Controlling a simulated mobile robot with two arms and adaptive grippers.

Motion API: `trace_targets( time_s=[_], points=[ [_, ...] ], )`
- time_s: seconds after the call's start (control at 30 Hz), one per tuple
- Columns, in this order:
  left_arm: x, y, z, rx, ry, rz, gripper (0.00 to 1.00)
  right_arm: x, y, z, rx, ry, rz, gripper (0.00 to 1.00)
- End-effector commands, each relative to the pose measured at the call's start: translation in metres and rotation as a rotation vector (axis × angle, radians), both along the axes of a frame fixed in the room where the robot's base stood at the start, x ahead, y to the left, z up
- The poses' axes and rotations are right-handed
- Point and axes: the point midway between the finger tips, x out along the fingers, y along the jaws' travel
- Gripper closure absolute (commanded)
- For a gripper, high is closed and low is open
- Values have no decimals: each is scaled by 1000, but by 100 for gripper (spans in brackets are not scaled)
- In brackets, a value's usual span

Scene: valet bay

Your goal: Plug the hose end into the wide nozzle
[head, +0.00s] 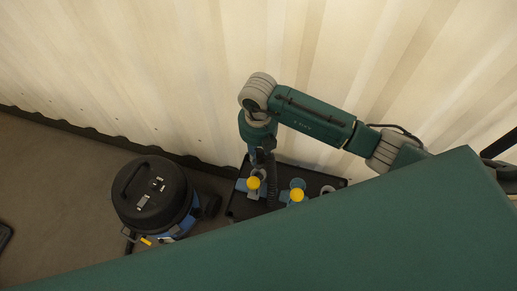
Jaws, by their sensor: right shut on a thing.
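My right gripper (264,160) points down over the left part of a black tray (308,173). It is shut on a dark, tube-like piece (271,190), which looks like the hose end; the grip itself is small and partly hidden. I cannot tell which is the wide nozzle, nor whether the dark piece touches either. My left gripper is not in view.
A round black and blue vacuum cleaner (150,196) stands on the floor left of the tray. A pale ring-like part (328,190) is at the tray's right end. A corrugated pale wall (150,70) rises close behind.

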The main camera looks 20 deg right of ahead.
Motion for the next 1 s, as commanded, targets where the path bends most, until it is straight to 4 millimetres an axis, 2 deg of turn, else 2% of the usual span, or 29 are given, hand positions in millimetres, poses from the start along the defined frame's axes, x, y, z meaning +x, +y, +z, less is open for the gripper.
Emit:
trace_targets(
  time_s=[0.5, 0.67, 1.0],
  points=[
    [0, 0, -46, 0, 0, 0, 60, 0, 0, -57, 1, 1, 3, 93],
    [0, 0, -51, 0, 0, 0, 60, 0, 0, -64, 1, 0, 4, 93],
    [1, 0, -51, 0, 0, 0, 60, 0, 0, -63, 1, 0, 4, 93]
  ],
)
